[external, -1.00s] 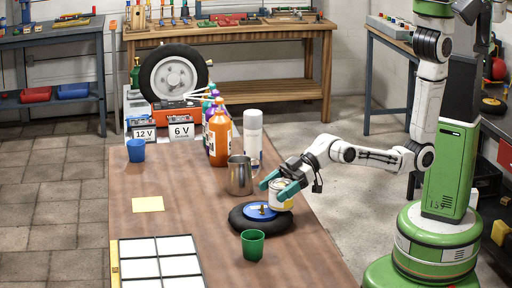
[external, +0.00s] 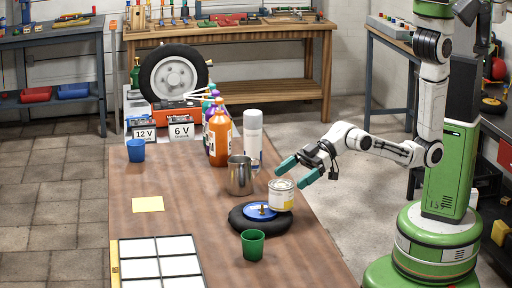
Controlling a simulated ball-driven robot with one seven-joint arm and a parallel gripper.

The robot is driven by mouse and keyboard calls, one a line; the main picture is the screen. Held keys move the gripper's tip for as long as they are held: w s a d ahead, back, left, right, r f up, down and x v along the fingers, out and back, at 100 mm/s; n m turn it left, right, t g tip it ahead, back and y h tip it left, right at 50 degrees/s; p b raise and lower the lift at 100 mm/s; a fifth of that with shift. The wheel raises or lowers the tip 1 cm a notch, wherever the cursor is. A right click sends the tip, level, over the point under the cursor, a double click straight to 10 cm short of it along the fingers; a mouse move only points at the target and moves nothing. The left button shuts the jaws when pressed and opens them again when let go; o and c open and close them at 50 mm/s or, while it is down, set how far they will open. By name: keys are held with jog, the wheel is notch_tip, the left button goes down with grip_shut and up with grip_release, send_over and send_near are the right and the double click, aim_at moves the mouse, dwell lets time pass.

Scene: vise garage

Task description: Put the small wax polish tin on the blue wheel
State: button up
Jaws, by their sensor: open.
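The small wax polish tin (external: 282,196) is white with a yellowish label. It stands upright on the right part of the blue wheel (external: 259,211), which lies flat on the table with a black tire around its blue hub. The tin overlaps the hub's right edge in this view; exactly how much of it rests on hub or tire is hidden. My gripper (external: 296,177) has teal fingers, open and empty, above and to the right of the tin, apart from it.
A green cup (external: 253,245) stands in front of the wheel, and a metal mug (external: 239,176) behind it. A blue cup (external: 136,150), yellow note (external: 148,204) and white-celled tray (external: 118,262) are left.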

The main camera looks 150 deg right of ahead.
jog(key=s+a+f+n+g+y, duration=0.2)
jog(key=s+a+f+g, duration=0.3)
jog(key=s+a, duration=0.4)
jog(key=s+a+f+n+g+y, duration=0.2)
jog(key=s+a+f+g, duration=0.4)
jog(key=s+a+f, duration=0.2)
jog(key=s+a, duration=0.2)
jog(key=s, duration=0.1)
jog(key=shift+a+f+g+y, duration=0.2)
jog(key=shift+f+g+y, duration=0.1)
jog(key=shift+y, duration=0.1)
